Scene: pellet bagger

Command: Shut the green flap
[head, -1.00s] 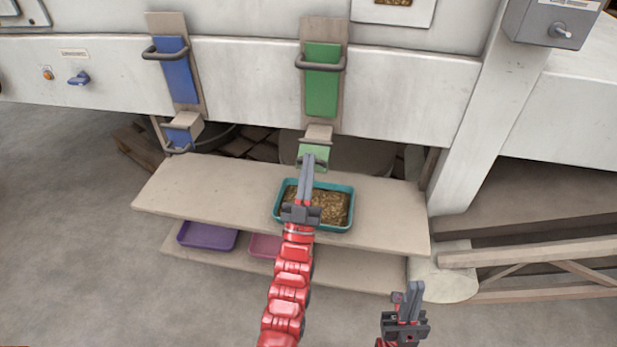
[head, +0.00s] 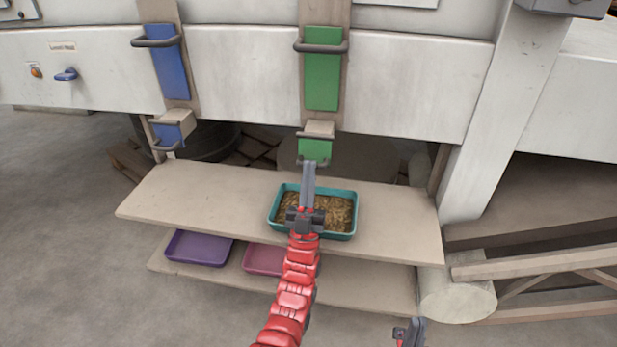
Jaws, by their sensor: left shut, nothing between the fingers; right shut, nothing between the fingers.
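The green flap (head: 314,149) is at the mouth of the small spout below the tall green plate (head: 322,75). Its face looks steep, close against the spout, with a dark bar across its top. Whether it is fully closed cannot be told. My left gripper (head: 309,166) is shut and empty, its tips just in front of the flap's lower edge and hiding a little of it. I cannot tell whether they touch. My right gripper (head: 416,324) is shut and empty at the bottom edge of the view, well away from the flap.
A teal tray of pellets (head: 340,235) stands on the upper shelf (head: 190,200), under my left gripper. A purple tray (head: 198,248) and a pink tray (head: 262,258) are on the lower shelf. A blue flap (head: 168,134) is to the left. A leg (head: 490,120) stands at right.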

